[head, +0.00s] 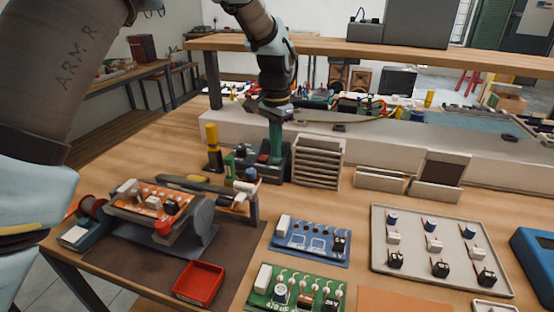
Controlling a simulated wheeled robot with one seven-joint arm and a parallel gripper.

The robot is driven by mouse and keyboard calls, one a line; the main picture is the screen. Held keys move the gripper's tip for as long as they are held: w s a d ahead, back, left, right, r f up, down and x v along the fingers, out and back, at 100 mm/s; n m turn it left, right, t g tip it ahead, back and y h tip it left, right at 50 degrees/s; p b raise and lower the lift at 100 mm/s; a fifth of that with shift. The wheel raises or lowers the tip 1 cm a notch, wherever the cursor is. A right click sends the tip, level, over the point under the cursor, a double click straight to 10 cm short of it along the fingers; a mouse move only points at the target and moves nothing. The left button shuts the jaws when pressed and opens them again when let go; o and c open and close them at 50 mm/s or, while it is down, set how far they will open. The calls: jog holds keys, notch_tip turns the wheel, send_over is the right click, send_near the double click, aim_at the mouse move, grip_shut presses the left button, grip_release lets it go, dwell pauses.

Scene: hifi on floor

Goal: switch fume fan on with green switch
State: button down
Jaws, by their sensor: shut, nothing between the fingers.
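My gripper (275,152) points straight down in the middle of the head view, its fingers shut and empty. Its tips are low at a dark boxy unit (243,164) with green parts, on the wooden bench behind the work stand. I cannot tell whether the tips touch it. I cannot make out for certain which part is the fume fan or the green switch. The gripper covers part of the unit, and its small details are too small to read.
A yellow-and-black cylinder (213,152) stands left of the unit, a slatted rack (318,162) right of it. In front are a board stand (202,232), red tray (199,283), blue board (311,243), green board (297,291) and parts tray (412,266). A shelf (340,47) spans above.

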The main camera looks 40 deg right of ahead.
aim_at(276, 161)
jog(key=shift+f+b, duration=0.4)
jog(key=shift+f, duration=0.55)
dwell(0.5)
jog(key=shift+r+p, duration=2.8)
jog(key=shift+r, duration=0.75)
